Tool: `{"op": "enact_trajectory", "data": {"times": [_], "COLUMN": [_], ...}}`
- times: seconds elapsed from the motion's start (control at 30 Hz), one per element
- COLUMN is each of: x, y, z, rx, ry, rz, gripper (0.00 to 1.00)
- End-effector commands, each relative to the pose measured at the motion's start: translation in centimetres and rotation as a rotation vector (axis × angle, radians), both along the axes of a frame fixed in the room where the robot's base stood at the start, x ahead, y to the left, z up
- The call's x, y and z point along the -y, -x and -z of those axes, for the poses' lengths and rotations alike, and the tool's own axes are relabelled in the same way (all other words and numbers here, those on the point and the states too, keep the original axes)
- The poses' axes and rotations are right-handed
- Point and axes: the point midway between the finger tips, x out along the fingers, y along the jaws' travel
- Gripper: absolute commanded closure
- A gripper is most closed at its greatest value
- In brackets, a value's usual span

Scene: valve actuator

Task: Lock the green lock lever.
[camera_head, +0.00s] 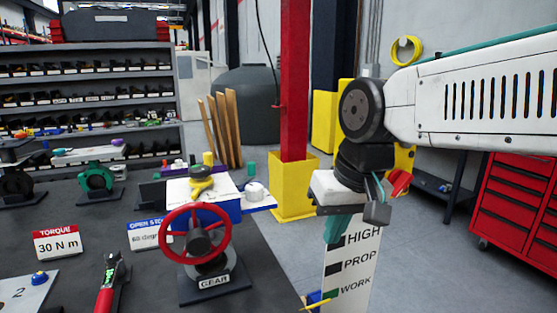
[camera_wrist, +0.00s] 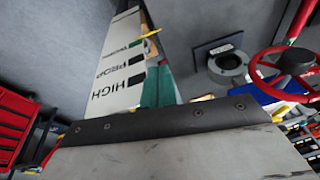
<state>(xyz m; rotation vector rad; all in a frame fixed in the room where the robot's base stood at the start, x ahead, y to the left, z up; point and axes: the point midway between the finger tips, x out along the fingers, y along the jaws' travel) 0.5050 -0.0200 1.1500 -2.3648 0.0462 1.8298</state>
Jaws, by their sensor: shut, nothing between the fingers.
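My gripper (camera_head: 334,236), with teal fingers, points down right of the bench and in front of the white sign. Its fingers are shut and hold nothing. In the wrist view the gripper (camera_wrist: 157,88) shows beyond its pale body. I cannot make out a green lock lever for sure. A green arched part (camera_head: 95,178) stands on a black base at the bench's left, well away from my gripper. A small green piece (camera_head: 251,169) stands behind the white knob, nearer my gripper but apart from it.
The red handwheel (camera_head: 196,234) on its GEAR base stands at the bench's front right. It also shows in the wrist view (camera_wrist: 262,82), near a grey ring (camera_wrist: 228,64). A white sign (camera_head: 352,264), yellow bin (camera_head: 290,196) and red cabinet (camera_head: 515,200) stand right of the bench.

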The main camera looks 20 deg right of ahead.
Motion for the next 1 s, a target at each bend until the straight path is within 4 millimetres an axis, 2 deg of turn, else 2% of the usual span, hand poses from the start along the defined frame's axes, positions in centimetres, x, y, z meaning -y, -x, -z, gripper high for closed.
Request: {"op": "enact_trajectory", "data": {"times": [0.03, 0.1, 0.2, 0.33, 0.43, 0.57, 1.0], "x": [-0.2, -0.4, -0.5, -0.6, -0.7, -0.9, -2.4], "y": [-3.4, -7.9, -13.7, -18.9, -21.2, -22.5, -26.6], "z": [-1.7, -4.0, -6.7, -9.1, -10.0, -9.7, -3.8], "rx": [0.041, 0.108, 0.192, 0.267, 0.298, 0.311, 0.308], "ry": [-0.034, -0.087, -0.157, -0.227, -0.258, -0.271, -0.271], "rz": [0.045, 0.113, 0.199, 0.278, 0.312, 0.325, 0.322], "gripper": [1.0, 1.0, 1.0, 1.0, 1.0, 1.0, 1.0]}}
